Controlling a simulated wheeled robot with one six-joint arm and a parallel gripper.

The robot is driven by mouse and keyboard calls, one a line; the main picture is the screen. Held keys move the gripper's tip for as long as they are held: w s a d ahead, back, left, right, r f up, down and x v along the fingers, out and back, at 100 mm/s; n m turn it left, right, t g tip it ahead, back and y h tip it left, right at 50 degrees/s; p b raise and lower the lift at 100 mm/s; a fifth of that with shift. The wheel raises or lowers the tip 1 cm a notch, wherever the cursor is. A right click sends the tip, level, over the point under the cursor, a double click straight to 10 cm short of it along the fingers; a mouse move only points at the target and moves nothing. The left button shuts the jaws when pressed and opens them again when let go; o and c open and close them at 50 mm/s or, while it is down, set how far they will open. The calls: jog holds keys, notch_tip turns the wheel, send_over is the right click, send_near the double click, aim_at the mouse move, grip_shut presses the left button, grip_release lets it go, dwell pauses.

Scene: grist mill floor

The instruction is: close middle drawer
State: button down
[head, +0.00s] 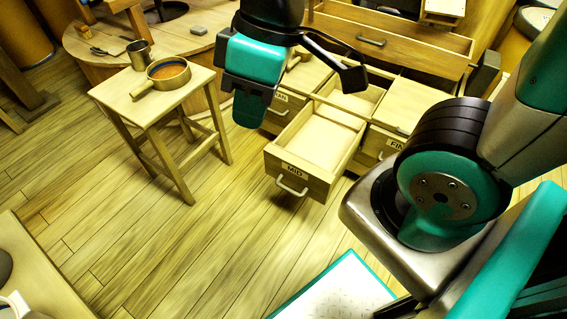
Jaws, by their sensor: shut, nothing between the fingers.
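The middle drawer, labelled MID (315,183), is pulled well out of the cabinet and stands open. Its pale inside looks empty. Its front bears a light bar handle (292,187) low down. My gripper (250,118) is shut and empty, pointing down. In the picture it is up and left of the drawer's front and appears apart from it; its height above the drawer is hard to judge. It partly hides the drawer on the left, whose label (281,97) is partly covered. The drawer labelled FIN (378,145) is on the right.
A wooden stool (118,93) with a round handled pan (168,72) and a metal cup (139,55) stands to the left. A wide wooden box front with a handle (371,41) is above the drawers. Plank floor (225,235) before the drawer is clear.

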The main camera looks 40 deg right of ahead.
jog(key=w+d+f+n+h+b, duration=0.1)
jog(key=w+d+f+n+b, duration=0.1)
jog(key=w+f+b, duration=0.45)
jog(key=w+d+f+n+h+b, duration=0.1)
jog(key=d+f+n+h+b, duration=0.15)
jog(key=f, duration=0.75)
jog(key=w+d+f+n+b, duration=0.25)
jog(key=f+b, duration=0.25)
jog(key=f, duration=0.3)
jog(key=n+t+h+b, duration=0.1)
jog(key=n+h+b, duration=0.45)
jog(key=b, duration=1.15)
send_over(293, 170)
jog(key=a, duration=0.2)
jog(key=shift+n+y, duration=0.55)
jog(key=shift+y, duration=0.05)
jog(key=shift+s+f, duration=0.15)
jog(key=shift+f, duration=6.15)
jog(key=shift+s+f, duration=0.15)
jog(key=shift+f, duration=6.1)
